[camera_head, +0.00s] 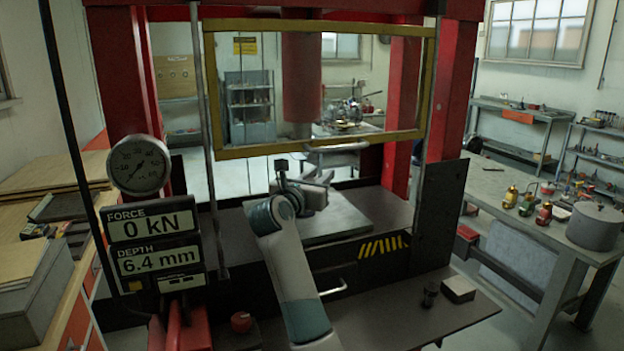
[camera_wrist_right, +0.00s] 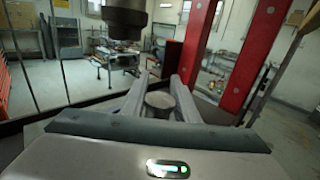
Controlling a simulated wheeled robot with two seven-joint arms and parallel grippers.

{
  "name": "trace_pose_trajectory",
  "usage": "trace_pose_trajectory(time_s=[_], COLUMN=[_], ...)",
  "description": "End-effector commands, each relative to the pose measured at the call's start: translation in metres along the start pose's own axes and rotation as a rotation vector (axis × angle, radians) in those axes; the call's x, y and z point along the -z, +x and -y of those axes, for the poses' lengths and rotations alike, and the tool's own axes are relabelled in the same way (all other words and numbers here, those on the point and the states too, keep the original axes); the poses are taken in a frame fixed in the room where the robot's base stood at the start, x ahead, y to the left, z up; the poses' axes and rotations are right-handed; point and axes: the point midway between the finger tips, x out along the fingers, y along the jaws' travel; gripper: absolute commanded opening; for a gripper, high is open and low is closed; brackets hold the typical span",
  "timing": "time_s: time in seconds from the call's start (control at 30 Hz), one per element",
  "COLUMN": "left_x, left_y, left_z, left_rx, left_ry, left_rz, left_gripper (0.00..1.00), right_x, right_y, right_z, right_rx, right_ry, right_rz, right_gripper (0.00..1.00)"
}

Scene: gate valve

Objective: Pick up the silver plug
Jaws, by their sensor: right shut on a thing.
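The silver plug (camera_wrist_right: 160,101) shows in the right wrist view as a short round grey piece between the two fingers. My right gripper (camera_head: 318,180) is inside the red press frame, over the press's grey bed plate (camera_head: 345,222). It is shut on the plug, and the fingers also show in the right wrist view (camera_wrist_right: 160,95). In the head view the gripper and wrist hide most of the plug, so I cannot tell whether it touches the plate. My left gripper is not in view.
The press ram (camera_head: 302,80) hangs above, behind a yellow-framed guard (camera_head: 320,152). Readouts show 0 kN and 6.4 mm (camera_head: 155,245). A red-topped knob (camera_head: 241,321), a small dark cylinder (camera_head: 430,294) and a box (camera_head: 458,289) sit at the front. A pot (camera_head: 597,228) stands right.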

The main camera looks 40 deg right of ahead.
Motion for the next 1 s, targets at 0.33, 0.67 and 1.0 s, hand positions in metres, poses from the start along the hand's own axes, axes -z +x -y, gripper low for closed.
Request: trace_pose_trajectory(time_s=[0.33, 0.67, 1.0], left_x=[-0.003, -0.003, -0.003], left_y=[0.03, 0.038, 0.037], left_z=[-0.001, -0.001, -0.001], left_rx=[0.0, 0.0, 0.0], left_ry=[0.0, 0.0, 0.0], left_rz=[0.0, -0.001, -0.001], left_gripper=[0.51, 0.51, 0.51], right_x=[0.002, 0.0, -0.001], right_y=[-0.05, -0.07, -0.071], right_z=[0.05, 0.07, 0.071], right_rx=[-0.001, 0.0, 0.0], right_ry=[0.004, 0.001, 0.0], right_rz=[0.001, 0.0, 0.0], right_gripper=[0.0, 0.0, 0.0])
